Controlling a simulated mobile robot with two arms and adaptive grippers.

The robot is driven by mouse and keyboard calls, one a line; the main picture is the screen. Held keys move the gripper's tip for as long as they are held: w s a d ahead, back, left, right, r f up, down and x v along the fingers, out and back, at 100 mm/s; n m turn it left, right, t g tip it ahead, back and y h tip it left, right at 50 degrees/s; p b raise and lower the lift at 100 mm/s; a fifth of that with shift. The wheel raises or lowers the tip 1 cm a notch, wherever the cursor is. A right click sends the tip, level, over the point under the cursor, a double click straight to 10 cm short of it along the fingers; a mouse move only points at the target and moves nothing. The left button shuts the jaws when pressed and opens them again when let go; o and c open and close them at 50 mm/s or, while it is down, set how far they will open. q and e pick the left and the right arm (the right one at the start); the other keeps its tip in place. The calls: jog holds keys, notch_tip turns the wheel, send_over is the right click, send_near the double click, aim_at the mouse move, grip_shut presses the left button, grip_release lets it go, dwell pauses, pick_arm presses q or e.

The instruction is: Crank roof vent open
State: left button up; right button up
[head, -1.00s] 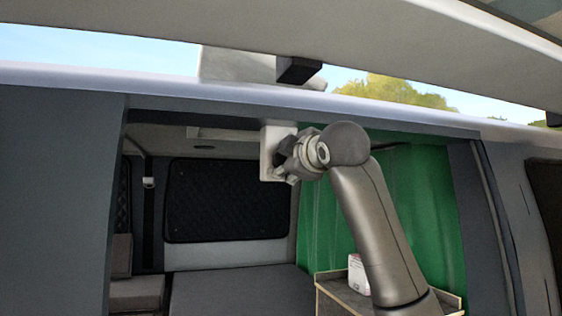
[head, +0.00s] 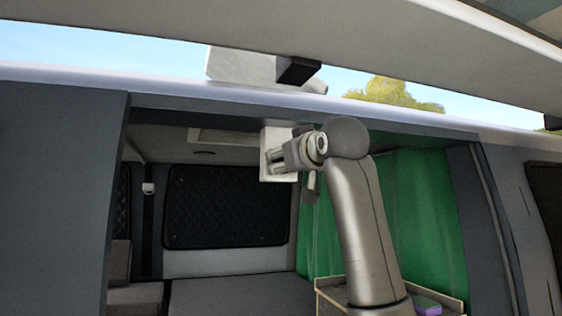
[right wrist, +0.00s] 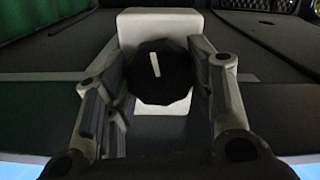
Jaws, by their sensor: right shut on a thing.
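A white crank housing (head: 268,138) hangs under the roof edge at the top of the van opening. In the right wrist view the housing (right wrist: 160,22) is behind a black faceted knob (right wrist: 160,78) with a white line mark, tilted slightly off vertical. My right gripper (head: 276,162) reaches the housing from the right. Its fingers (right wrist: 160,90) lie on both sides of the knob, shut on it. In the head view the knob is hidden by the gripper. A pale vent lid (head: 245,66) stands above the roof, sloping down to the right. My left gripper is out of view.
The raised tailgate (head: 300,35) spans the top. A green curtain (head: 425,210) hangs behind my right arm. A shelf (head: 455,303) with a purple item (head: 427,304) stands at the lower right. A dark quilted panel (head: 225,205) covers the back wall.

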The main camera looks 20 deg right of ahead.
jog(key=m, duration=0.5)
jog(key=shift+a+f+b, duration=0.2)
jog(key=shift+f+b, duration=0.05)
jog(key=shift+b, duration=0.15)
jog(key=m, duration=0.9)
jog(key=shift+r, duration=0.1)
jog(key=shift+m+p, duration=0.35)
jog(key=shift+m, duration=2.15)
